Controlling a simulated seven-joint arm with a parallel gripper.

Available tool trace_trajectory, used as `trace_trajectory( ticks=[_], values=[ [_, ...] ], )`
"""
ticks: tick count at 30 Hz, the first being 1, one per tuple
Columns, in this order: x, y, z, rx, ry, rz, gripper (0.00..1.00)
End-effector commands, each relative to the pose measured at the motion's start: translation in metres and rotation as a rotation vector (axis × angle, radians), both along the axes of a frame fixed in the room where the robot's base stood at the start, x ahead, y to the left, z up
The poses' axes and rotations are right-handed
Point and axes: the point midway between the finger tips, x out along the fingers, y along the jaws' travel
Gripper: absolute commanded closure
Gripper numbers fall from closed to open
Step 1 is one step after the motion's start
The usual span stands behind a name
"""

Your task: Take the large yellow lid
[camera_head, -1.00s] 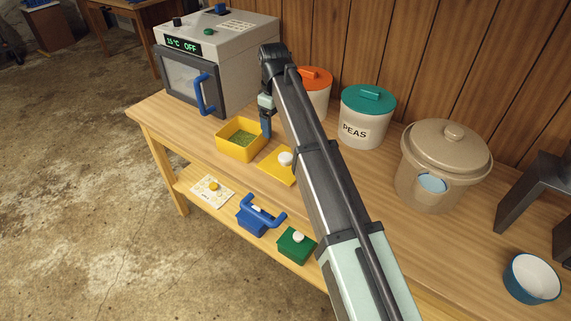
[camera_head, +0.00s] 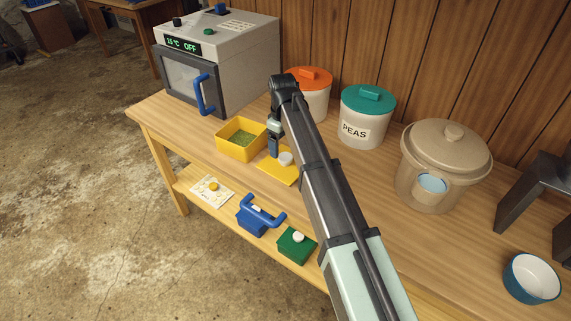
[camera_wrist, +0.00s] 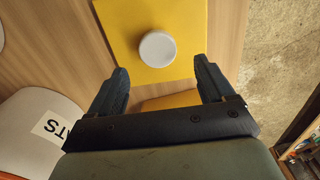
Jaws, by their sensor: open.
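The large yellow lid (camera_head: 280,173) is a flat yellow plate with a round white knob (camera_head: 286,158). It lies on the wooden table just right of the open yellow box (camera_head: 241,139). In the wrist view the lid (camera_wrist: 125,50) and its knob (camera_wrist: 157,48) are ahead of the fingertips, the knob roughly between their lines. My gripper (camera_head: 274,146) is near the lid's far left side, pointing down; in the wrist view it (camera_wrist: 158,78) is open with nothing between its fingers. The height gap to the lid cannot be told exactly.
The yellow box holds green contents. A grey oven (camera_head: 225,60) is at the back left. A blue box (camera_head: 251,224) and a green box (camera_head: 295,246) sit on the lower shelf.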

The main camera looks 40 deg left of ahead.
Motion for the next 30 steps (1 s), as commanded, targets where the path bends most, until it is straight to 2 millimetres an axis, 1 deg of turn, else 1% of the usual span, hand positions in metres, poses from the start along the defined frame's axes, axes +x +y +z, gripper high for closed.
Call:
trace_trajectory(
  ticks=[7,9,12,20,30],
  values=[
    [0.0,-0.007,-0.028,-0.002,0.001,0.0,0.18],
    [0.001,-0.006,-0.037,-0.001,0.001,0.001,0.18],
    [0.001,-0.006,-0.047,-0.001,0.001,0.0,0.18],
    [0.001,-0.006,-0.049,0.0,0.0,0.0,0.18],
    [0.001,-0.006,-0.049,0.0,0.0,0.0,0.51]
  ],
)
